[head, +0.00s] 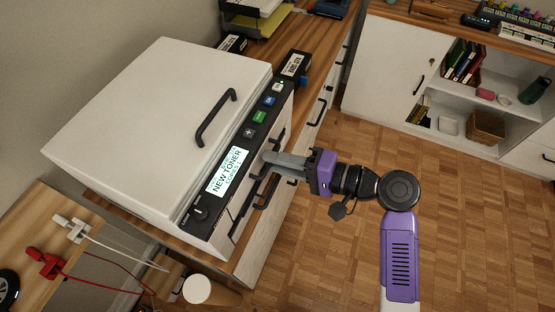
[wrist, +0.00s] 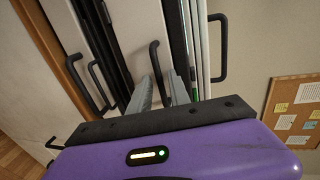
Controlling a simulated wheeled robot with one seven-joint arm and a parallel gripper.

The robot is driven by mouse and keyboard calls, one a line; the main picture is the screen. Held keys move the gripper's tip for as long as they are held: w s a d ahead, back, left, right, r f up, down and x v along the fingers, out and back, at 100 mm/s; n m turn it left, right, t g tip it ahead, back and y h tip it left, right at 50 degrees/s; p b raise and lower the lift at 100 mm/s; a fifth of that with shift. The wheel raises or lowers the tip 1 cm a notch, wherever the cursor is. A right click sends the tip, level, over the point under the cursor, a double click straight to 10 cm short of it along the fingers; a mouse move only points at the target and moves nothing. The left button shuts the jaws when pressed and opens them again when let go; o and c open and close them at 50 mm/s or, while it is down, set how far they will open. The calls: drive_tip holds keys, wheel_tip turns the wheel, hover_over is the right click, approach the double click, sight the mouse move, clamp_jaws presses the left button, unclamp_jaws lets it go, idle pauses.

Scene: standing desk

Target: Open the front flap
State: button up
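The white printer (head: 150,120) stands on a wooden-topped cabinet in the head view, its lid shut. Its dark control panel runs along the front edge, with a lit screen (head: 228,171) reading "NEW TONER". The front flap (wrist: 146,22) is the pale panel in the wrist view and looks shut; the head view sees it steeply from above. Its black bar handle (wrist: 154,58) reaches down between my gripper's fingers. My gripper (head: 268,157) is at the printer's front, pointing toward it. Its grey fingers (wrist: 162,82) are apart around the handle; contact with it cannot be told.
A black lid handle (head: 216,117) sits on top of the printer. Cabinet drawers with black handles (head: 317,111) lie below and beside it. A side table with red and white plugs (head: 72,228) is at lower left. The wooden floor (head: 340,250) is open to the right.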

clamp_jaws()
idle(1.2)
